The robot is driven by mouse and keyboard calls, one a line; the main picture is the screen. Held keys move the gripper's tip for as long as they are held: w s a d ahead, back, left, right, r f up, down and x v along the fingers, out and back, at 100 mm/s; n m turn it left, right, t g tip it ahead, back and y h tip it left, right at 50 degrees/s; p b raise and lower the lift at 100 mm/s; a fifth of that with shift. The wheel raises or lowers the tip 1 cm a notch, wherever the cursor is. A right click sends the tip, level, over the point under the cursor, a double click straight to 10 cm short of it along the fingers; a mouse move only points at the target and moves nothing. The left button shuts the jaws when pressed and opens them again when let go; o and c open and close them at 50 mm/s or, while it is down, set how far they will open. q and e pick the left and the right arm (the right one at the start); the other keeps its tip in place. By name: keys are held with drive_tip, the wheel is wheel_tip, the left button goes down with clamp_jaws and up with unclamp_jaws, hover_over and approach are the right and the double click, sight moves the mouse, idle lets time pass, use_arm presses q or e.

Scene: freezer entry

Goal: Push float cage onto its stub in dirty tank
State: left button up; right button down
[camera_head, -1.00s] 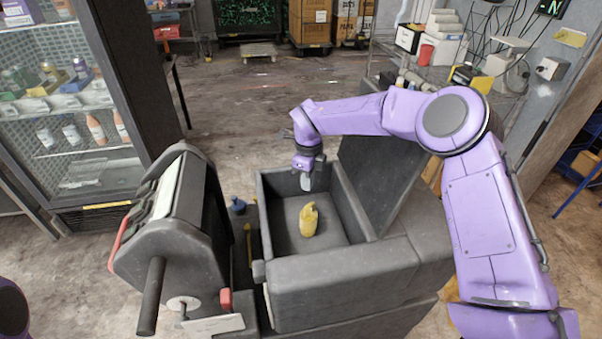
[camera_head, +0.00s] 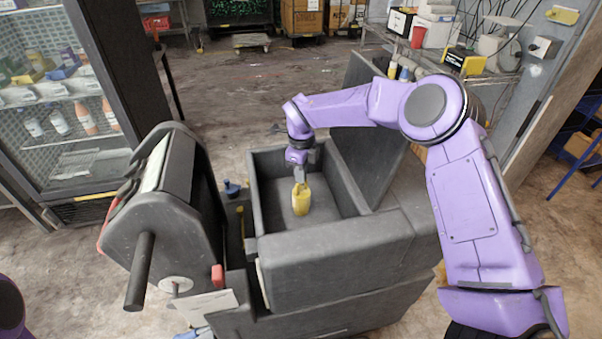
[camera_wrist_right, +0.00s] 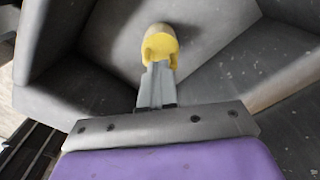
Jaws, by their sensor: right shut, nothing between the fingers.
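The yellow float cage (camera_head: 301,202) stands on the floor of the grey open tank (camera_head: 268,202). It also shows in the right wrist view (camera_wrist_right: 160,41), at the top middle. My right gripper (camera_head: 300,178) reaches down into the tank, directly over the cage. In the right wrist view its closed grey fingers (camera_wrist_right: 156,75) point at the cage and meet or overlap its near edge; I cannot tell whether they touch it. Nothing is between the fingers. The stub is hidden. My left gripper is not in view.
A dark machine with a black handle (camera_head: 140,270) stands left of the tank. The tank's raised lid (camera_head: 372,140) is at the back right. A small blue item (camera_head: 232,188) lies left of the tank. A glass-door fridge (camera_head: 50,110) is at far left.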

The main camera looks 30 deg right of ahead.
drive_tip(key=shift+s+f, duration=0.2)
drive_tip(key=shift+f, duration=0.1)
drive_tip(key=r+p, duration=0.2)
drive_tip(key=shift+w+r, duration=0.2)
drive_tip(key=shift+r, duration=0.2)
drive_tip(key=shift+s+r, duration=0.1)
drive_tip(key=shift+r, duration=0.4)
wheel_tip(320, 180, up, 9)
drive_tip(key=b, duration=0.2)
